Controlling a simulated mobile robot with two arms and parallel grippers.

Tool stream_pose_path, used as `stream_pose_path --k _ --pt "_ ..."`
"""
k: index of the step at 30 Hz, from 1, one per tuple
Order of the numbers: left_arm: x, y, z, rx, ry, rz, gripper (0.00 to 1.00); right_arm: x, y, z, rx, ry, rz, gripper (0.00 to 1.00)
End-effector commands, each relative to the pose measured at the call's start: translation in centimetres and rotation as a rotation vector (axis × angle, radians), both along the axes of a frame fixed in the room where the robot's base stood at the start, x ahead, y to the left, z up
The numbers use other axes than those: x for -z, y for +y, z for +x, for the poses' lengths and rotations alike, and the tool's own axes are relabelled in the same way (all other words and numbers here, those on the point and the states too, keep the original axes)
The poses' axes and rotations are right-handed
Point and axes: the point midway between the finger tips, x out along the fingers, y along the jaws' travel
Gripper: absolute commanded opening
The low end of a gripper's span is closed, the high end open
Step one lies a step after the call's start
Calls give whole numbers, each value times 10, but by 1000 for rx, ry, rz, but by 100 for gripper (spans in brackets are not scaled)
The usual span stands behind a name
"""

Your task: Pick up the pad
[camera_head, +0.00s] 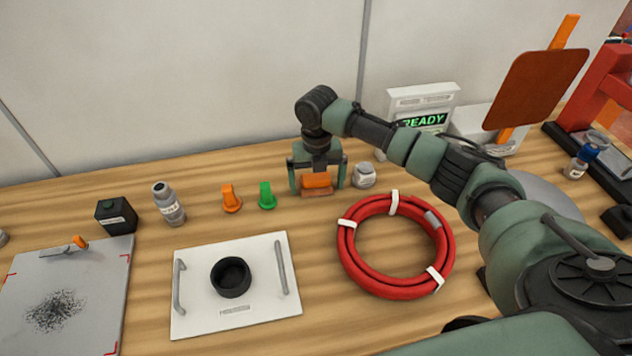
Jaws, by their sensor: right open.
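A small block (317,192), orange on top and brown below, is on the wooden table near the back; it looks like the pad. My right gripper (318,179) points down over it, with one green finger on each side. The fingers are open around the block, and I cannot tell whether either touches it. The top of the block is partly hidden under the gripper. My left gripper is not in view.
A small jar (364,175) stands just right of the gripper. Green (267,196) and orange (231,199) nozzle-like pieces stand to its left. A red coiled hose (349,258) lies in front. A white tray (190,318) holds a black cup (231,277).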

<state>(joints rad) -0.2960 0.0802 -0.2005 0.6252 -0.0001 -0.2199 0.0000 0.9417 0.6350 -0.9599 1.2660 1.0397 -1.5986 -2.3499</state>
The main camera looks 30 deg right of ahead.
Motion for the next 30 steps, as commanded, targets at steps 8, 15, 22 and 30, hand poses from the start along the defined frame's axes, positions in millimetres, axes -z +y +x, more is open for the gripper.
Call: stream_pose_path --k 8,15,22,30 --pt "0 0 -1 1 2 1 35 0 0 0 -1 0 0 61" --pt "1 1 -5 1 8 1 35 -1 0 0 0 0 1 36" --pt "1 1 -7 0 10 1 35 -7 0 1 -1 -2 2 36" --pt "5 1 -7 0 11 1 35 -48 0 2 0 -5 0 36"
